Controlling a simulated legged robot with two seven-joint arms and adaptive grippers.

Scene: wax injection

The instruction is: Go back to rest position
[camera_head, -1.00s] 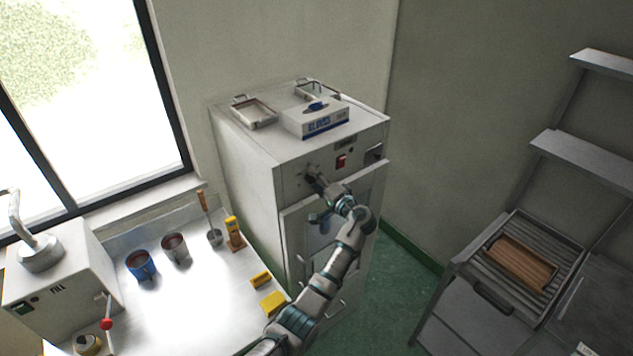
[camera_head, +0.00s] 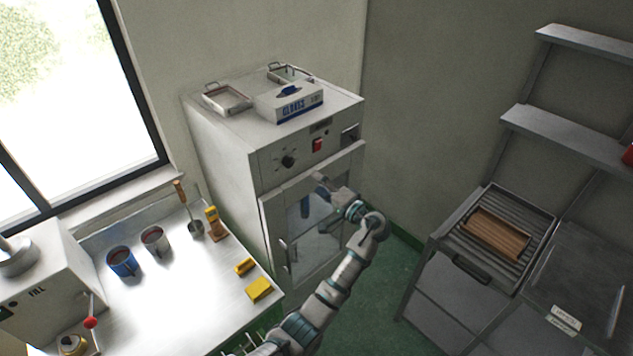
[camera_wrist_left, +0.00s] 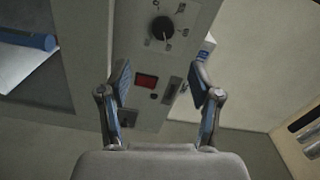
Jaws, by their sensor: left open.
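My left gripper (camera_head: 316,194) is in front of the upper door of the white cabinet (camera_head: 224,155), below its control panel. It is open and holds nothing. The dark control knob (camera_head: 288,162) sits on the panel, apart from the fingers. The left wrist view shows the two blue-padded fingers (camera_wrist_left: 160,82) spread apart, with the knob (camera_wrist_left: 162,31) and the red switch (camera_wrist_left: 146,80) beyond them. My left arm reaches up from the bottom of the head view. My right gripper is not in view.
A worktable (camera_head: 185,305) at left carries a blue mug (camera_head: 122,262), a grey mug (camera_head: 155,240) and yellow blocks (camera_head: 258,289). A glove box (camera_head: 290,103) and metal trays lie on the cabinet. A shelf unit (camera_head: 560,130) stands at right. Green floor (camera_head: 385,300) is open between.

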